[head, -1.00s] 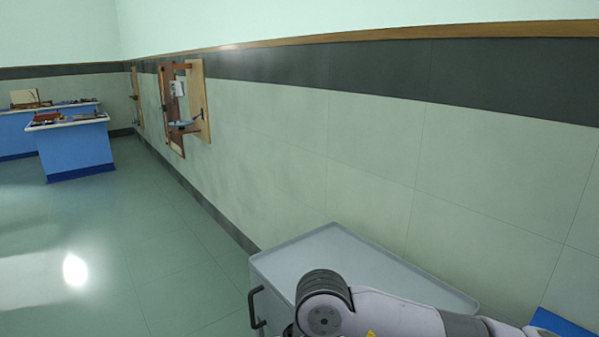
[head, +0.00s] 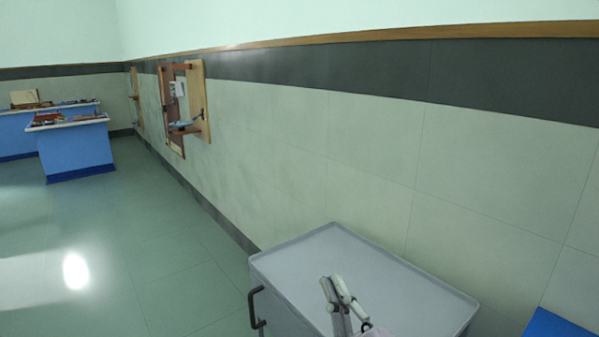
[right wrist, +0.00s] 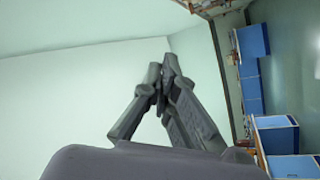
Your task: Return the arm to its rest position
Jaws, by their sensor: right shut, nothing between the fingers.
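My right gripper (head: 335,290) shows at the bottom of the head view, in front of the grey cart top, with its fingers pointing up. In the right wrist view its dark fingers (right wrist: 162,75) come together at the tips, with nothing between them. The gripper is shut and empty. Behind the fingers the wrist view shows mostly pale wall. My left gripper is in neither view.
A grey cart (head: 400,290) with a raised rim and a dark side handle (head: 256,308) stands against the tiled wall. A wooden wall fixture (head: 198,100) sticks out farther along. Blue benches (head: 80,150) stand at the far left. The floor between is clear.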

